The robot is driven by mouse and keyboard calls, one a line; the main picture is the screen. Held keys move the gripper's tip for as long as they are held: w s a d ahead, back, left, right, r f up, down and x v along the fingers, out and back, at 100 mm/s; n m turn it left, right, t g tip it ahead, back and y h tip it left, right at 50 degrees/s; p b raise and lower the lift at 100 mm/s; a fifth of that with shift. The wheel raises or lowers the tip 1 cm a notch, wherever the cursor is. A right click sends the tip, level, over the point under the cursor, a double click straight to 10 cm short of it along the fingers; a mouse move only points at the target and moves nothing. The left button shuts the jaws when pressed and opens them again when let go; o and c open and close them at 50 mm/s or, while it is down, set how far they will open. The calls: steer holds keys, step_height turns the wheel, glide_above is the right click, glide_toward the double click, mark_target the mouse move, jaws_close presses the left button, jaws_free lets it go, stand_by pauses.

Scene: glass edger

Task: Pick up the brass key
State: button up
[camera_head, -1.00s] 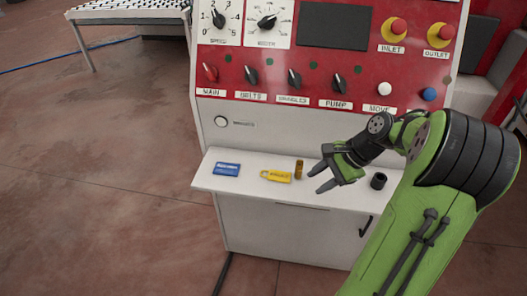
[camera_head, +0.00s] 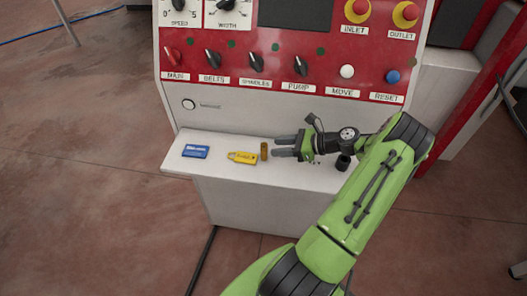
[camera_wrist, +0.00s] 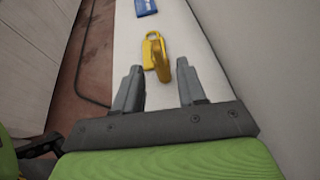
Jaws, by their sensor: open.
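A small upright brass-coloured piece, which I take to be the brass key (camera_head: 264,151), stands on the white ledge, just right of a yellow padlock-shaped tag (camera_head: 243,157). In the wrist view the brass key (camera_wrist: 162,64) shows ahead between my fingertips, overlapping the yellow tag (camera_wrist: 149,58). My gripper (camera_head: 277,146) is open and empty, low over the ledge, just right of the key with its fingers pointing left at it. The key's fine shape is too small to tell.
The white ledge (camera_head: 183,165) also holds a blue card-like block (camera_head: 196,151) at left and a black cylinder (camera_head: 342,162) under my arm. The control panel (camera_head: 240,75) with knobs and buttons rises behind. The ledge's front edge drops to the floor.

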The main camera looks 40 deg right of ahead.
mark_target(264, 150)
steer(key=x, duration=0.5)
steer(key=shift+w+a+r+p, duration=0.15)
steer(key=shift+a+p, duration=0.1)
steer(key=shift+p, duration=0.15)
steer(key=shift+w+f, duration=0.2)
steer(key=shift+w, duration=0.15)
steer(key=shift+s, duration=0.15)
steer(key=shift+c, duration=0.9)
jaws_close()
